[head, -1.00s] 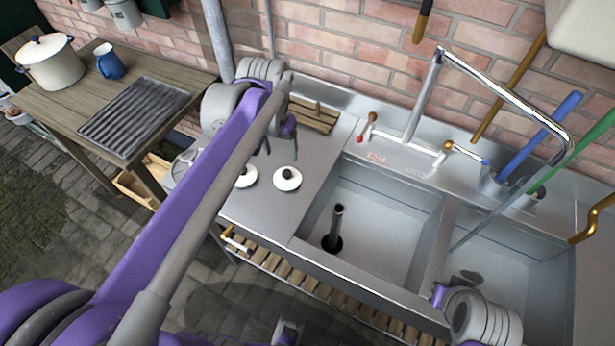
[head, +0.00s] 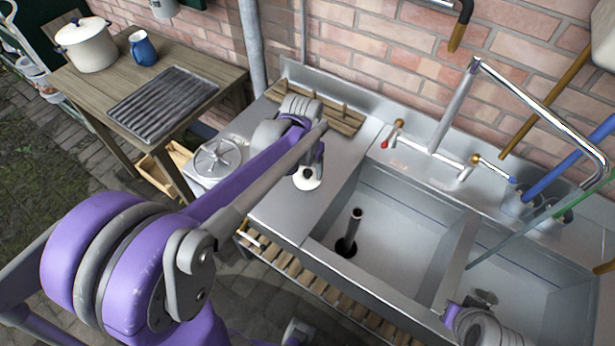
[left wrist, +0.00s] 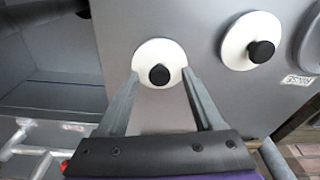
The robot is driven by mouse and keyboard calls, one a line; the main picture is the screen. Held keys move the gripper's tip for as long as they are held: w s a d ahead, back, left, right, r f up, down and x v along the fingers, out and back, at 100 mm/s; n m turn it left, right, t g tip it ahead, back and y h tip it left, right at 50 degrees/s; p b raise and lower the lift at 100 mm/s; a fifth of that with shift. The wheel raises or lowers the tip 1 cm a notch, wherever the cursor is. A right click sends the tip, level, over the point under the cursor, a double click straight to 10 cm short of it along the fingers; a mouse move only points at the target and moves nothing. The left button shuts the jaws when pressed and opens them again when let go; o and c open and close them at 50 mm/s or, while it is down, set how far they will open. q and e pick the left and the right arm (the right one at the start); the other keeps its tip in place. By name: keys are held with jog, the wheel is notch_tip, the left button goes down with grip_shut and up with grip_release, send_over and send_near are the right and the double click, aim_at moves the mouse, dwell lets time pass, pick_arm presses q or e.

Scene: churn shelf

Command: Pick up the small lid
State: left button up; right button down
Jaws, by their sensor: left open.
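A white round lid with a dark knob (head: 306,182) lies on the metal counter left of the sink. In the left wrist view this lid (left wrist: 159,50) lies between the tips of my left gripper (left wrist: 160,74), which is open with one finger at either side. In the head view my left gripper (head: 305,163) is over the lid and partly covers it. A second, slightly larger-looking white lid (left wrist: 234,46) lies beside it in the left wrist view; my arm hides it in the head view. My right gripper (head: 452,316) is at the bottom right edge, its fingers not clear.
The double sink (head: 400,235) with a standing pipe (head: 351,228) opens right of the lid. A wooden rack (head: 335,118) lies at the counter's back. A tap (head: 455,105) rises behind the sink. A wooden table (head: 95,95) with pot and blue jug stands left.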

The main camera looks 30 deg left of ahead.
pick_arm(q)
grip_shut()
dwell(0.3)
jog(key=shift+r, duration=0.1)
